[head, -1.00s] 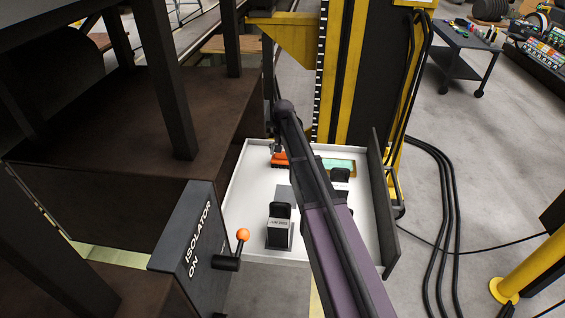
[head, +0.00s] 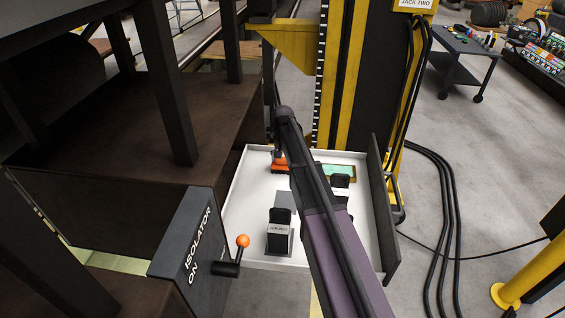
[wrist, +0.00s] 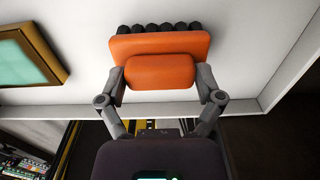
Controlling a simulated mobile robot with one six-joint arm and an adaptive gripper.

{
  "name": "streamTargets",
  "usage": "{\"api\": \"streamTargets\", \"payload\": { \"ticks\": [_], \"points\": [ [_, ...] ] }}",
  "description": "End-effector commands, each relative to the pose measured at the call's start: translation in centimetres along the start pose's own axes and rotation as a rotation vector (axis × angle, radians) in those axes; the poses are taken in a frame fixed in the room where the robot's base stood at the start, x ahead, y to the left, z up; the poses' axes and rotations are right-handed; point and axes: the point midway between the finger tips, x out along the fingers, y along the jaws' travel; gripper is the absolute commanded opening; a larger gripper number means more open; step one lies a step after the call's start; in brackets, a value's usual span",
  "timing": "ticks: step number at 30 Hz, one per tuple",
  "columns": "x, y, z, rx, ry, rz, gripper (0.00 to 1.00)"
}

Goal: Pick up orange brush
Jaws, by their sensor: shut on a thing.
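The orange brush (wrist: 160,72) has a raised orange grip block and a row of black bristles along its far edge. It lies over the white tray (wrist: 230,20) near its back rim. My gripper (wrist: 160,82) has one finger at each side of the grip block and is shut on it. In the head view the brush (head: 279,169) shows at the tray's back left, partly hidden by my arm. I cannot tell whether the brush touches the tray floor.
A green-topped tan block (head: 338,171) lies right of the brush. Two dark holders stand nearer in the tray, one (head: 279,228) fully visible. The isolator box (head: 190,245) with an orange-knobbed lever stands front left. A striped yellow column (head: 350,70) rises behind.

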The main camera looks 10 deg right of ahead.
Motion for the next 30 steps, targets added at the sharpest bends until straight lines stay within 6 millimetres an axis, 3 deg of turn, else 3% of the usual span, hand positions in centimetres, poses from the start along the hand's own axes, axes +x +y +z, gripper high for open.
{"api": "streamTargets", "payload": {
  "ticks": [11, 30],
  "points": [
    [-1.6, 0.0, 0.0, 0.0, 0.0, 0.0, 0.31],
    [-8.1, 0.1, 0.0, 0.001, 0.0, 0.0, 0.31]
  ]
}}
